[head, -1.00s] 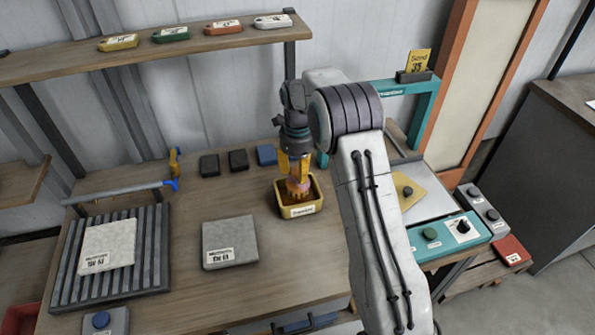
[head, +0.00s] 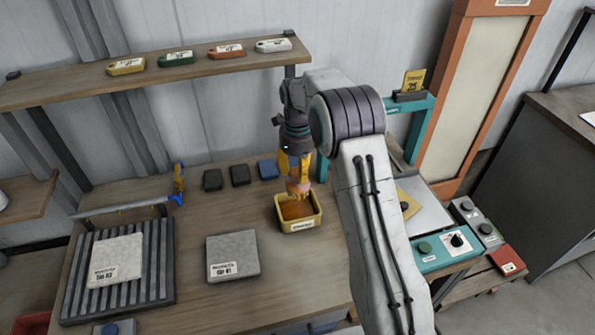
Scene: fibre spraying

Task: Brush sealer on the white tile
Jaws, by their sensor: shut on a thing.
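A whitish tile (head: 115,260) with a label lies on a dark slatted rack (head: 158,285) at the left of the bench. A second, greyer tile (head: 233,250) with a label lies flat on the bench, right of the rack. My gripper (head: 297,167) has yellow fingers and points down above the back of a yellow tray (head: 299,226) filled with brown-orange stuff. It is shut on a small pinkish-brown thing (head: 298,187), probably the brush, whose lower end is over the tray's back part. I cannot tell whether it touches the filling.
A yellow and blue tool (head: 178,185) stands near the rack's back corner, at the end of a long bar. A shelf (head: 200,62) with several coloured labelled pieces hangs above. My arm hides part of the right side.

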